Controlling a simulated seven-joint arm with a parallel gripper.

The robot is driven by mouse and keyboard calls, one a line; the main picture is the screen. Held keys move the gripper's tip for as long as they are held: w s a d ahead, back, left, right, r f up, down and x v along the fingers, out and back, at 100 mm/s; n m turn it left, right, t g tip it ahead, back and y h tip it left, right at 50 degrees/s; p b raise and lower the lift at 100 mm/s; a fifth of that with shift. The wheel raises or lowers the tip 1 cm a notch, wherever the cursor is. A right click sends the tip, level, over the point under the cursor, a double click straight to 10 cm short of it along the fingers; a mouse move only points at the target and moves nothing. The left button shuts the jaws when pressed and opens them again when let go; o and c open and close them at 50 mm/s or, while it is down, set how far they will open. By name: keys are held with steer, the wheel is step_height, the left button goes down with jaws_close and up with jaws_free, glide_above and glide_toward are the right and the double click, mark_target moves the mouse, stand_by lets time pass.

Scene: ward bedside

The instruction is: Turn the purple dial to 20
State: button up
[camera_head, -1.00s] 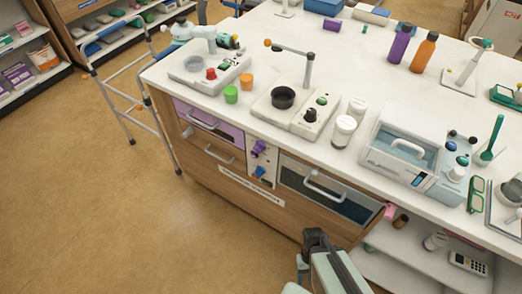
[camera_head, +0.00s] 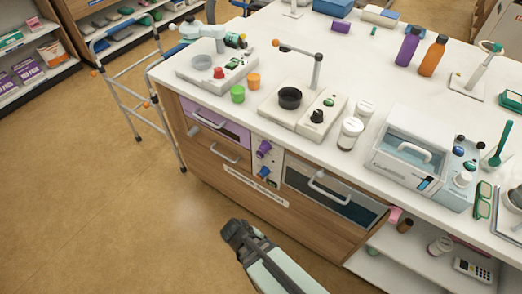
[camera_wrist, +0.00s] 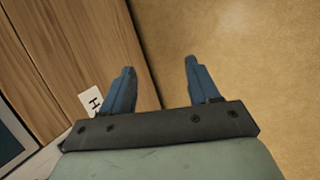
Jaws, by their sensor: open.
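The purple dial (camera_head: 264,148) sits on a pale control panel (camera_head: 266,162) on the cabinet front, between the drawers and a dark-windowed door. A blue dial (camera_head: 262,172) is just below it. Any scale marks around the purple dial are too small to read. My gripper (camera_head: 234,228) is in front of the cabinet, lower than the dial and apart from it. In the wrist view, its two blue fingers (camera_wrist: 157,82) are spread with nothing between them. They are over the floor beside the wooden cabinet front; the dial is not in that view.
A purple-fronted drawer (camera_head: 215,122) with a handle is left of the panel. A door handle (camera_head: 327,189) sticks out to the right. A white label strip (camera_head: 255,187) runs below. A walking frame (camera_head: 143,100) stands at the left. The floor (camera_head: 120,220) in front is clear.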

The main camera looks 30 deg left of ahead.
steer(key=a+r+n+t+y, duration=0.1)
steer(key=a+r+n+t, duration=0.3)
steer(key=a+r, duration=0.15)
steer(key=n+t+y, duration=0.3)
steer(key=n+t, duration=0.8)
steer(key=n, duration=0.5)
glide_toward(261, 150)
steer(key=s, duration=0.4)
steer(key=n, duration=0.3)
steer(key=w, duration=1.3)
steer(key=shift+w, duration=0.4)
steer(key=shift+c, duration=0.3)
steer(key=c, duration=0.9)
steer(key=shift+c, duration=0.3)
